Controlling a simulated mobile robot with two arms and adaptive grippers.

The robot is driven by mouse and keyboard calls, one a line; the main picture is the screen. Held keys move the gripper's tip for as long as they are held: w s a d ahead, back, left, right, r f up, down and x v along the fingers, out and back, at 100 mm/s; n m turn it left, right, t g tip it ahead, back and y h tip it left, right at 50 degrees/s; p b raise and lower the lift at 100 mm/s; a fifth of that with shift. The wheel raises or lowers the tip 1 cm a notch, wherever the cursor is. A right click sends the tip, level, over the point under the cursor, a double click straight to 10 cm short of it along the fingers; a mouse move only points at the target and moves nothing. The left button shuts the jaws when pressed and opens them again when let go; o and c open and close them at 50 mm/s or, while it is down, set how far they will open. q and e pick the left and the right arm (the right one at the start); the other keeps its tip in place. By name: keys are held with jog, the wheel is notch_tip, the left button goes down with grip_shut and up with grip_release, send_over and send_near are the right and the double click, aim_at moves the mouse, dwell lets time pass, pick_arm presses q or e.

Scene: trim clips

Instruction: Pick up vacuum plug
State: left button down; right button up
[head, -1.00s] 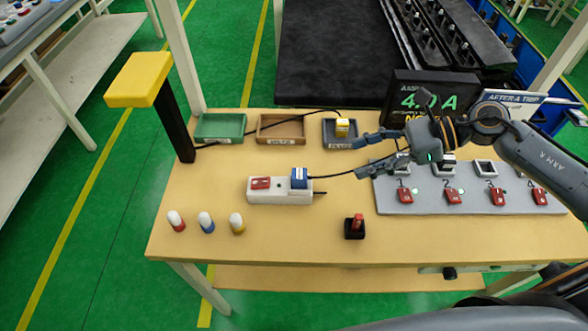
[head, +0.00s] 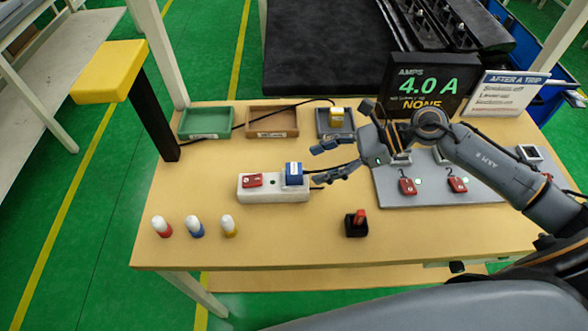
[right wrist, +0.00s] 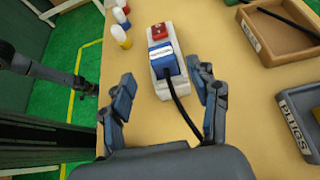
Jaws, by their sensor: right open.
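A blue plug (head: 294,172) with a white label sits upright in the right end of a white power strip (head: 270,195); the label is too small to read. In the right wrist view the blue plug (right wrist: 163,60) has a black cord running toward me between my fingers. A yellow plug (head: 336,117) lies in the PLUGS tray (head: 322,122). My right gripper (head: 320,164) is open and empty, just right of the blue plug, with its fingers pointing at it and apart from it. A dark arm, seemingly my left one, shows at the left of the right wrist view; its gripper (right wrist: 88,88) is unclear.
A red switch (head: 252,181) is on the strip's left end. White-capped bottles (head: 195,228) stand at front left. A black block with a red rocker (head: 356,223) stands at front centre. Green (head: 206,122) and brown (head: 272,121) trays lie behind. A grey switch panel (head: 420,190) is at right.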

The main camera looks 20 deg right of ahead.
aim_at(297, 168)
jog(key=shift+x, duration=0.85)
jog(key=shift+w+a+p, duration=0.2)
jog(key=shift+p, duration=0.15)
jog(key=p+x, duration=0.2)
jog(key=x, duration=0.2)
jog(key=shift+w+a+p, duration=0.1)
jog(key=shift+a+p, duration=0.05)
jog(key=shift+p, duration=0.2)
jog(key=shift+a+f, duration=0.2)
jog(key=c, duration=1.2)
grip_shut()
jog(key=shift+d+r, duration=0.1)
